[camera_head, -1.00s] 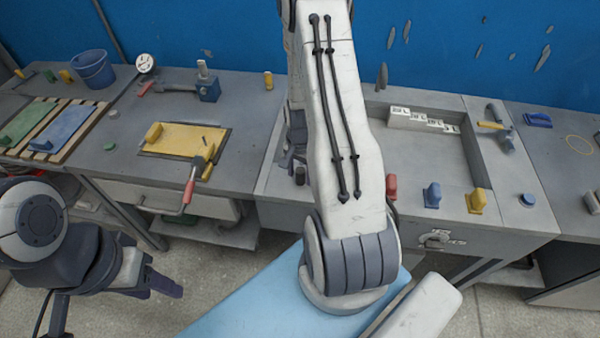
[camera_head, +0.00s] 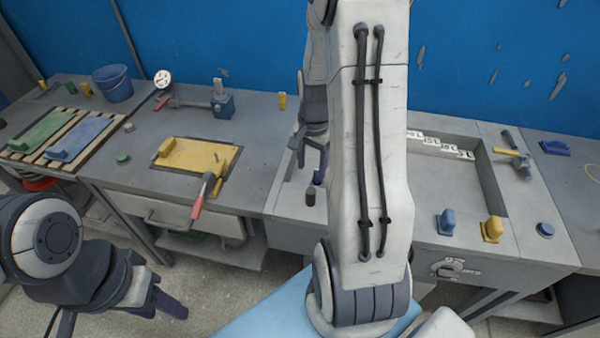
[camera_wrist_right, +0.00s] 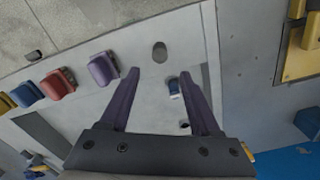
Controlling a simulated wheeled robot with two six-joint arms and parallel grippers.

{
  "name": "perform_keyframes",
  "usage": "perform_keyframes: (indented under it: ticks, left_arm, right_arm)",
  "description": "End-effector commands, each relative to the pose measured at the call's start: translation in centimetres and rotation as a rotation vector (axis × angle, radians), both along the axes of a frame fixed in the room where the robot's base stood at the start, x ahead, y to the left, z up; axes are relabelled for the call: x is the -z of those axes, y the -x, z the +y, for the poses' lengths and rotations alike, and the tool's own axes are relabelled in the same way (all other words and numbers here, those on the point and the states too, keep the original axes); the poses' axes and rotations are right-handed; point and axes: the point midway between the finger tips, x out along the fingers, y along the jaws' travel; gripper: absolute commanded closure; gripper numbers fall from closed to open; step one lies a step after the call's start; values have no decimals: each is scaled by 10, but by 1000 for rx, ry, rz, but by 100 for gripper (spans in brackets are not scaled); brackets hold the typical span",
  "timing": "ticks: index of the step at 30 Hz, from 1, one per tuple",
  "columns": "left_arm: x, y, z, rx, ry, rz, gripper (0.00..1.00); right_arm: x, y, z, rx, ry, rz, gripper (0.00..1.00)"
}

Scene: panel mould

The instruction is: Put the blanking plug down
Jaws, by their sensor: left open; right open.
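My right gripper (camera_wrist_right: 160,75) is open, its two purple fingers pointing down over the grey bench; the head view shows it (camera_head: 322,158) partly behind my arm. A small blue piece with a pale part (camera_wrist_right: 174,88) is close to the right finger in the wrist view, with no grip on it visible. In the head view a small blue piece (camera_head: 318,178) is below the fingers, beside a dark grey cylinder (camera_head: 310,196). I cannot tell which piece is the blanking plug. My left gripper (camera_head: 172,304) hangs over the floor, away from the bench.
Purple (camera_wrist_right: 103,68), red (camera_wrist_right: 58,83) and blue (camera_wrist_right: 27,93) blocks line the bench's front edge. A yellow panel (camera_head: 200,156) with a red-handled tool (camera_head: 203,193) lies left. A recessed tray with white labelled blocks (camera_head: 440,146) is right. My right arm hides the middle.

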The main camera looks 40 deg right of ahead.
Motion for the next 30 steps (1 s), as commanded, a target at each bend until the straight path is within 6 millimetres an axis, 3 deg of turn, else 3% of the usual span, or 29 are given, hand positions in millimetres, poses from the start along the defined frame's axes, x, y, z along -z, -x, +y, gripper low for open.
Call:
perform_keyframes:
  ticks: [5, 8, 11, 14, 18, 21, 25, 30]
  left_arm:
    - [0, 0, 0, 0, 0, 0, 50]
    - [0, 0, 0, 0, 0, 0, 50]
    - [0, 0, 0, 0, 0, 0, 50]
    - [0, 0, 0, 0, 0, 0, 50]
    - [0, 0, 0, 0, 0, 0, 50]
    - [0, 0, 0, 0, 0, 0, 50]
    - [0, 0, 0, 0, 0, 0, 50]
    - [0, 0, 0, 0, 0, 0, 50]
  right_arm:
    - [-3, 0, 1, -3, 0, 0, 36]
    - [-9, -4, 15, -60, 0, -3, 36]
    - [-24, -10, 55, -226, 0, -13, 36]
    - [-46, -7, 118, -499, -4, -26, 36]
    - [-74, 26, 207, -939, -15, -45, 36]
    - [-89, 63, 255, -1243, -26, -58, 36]
    - [-101, 112, 292, -1575, -42, -74, 36]
    - [-107, 153, 309, -1833, -57, -82, 36]
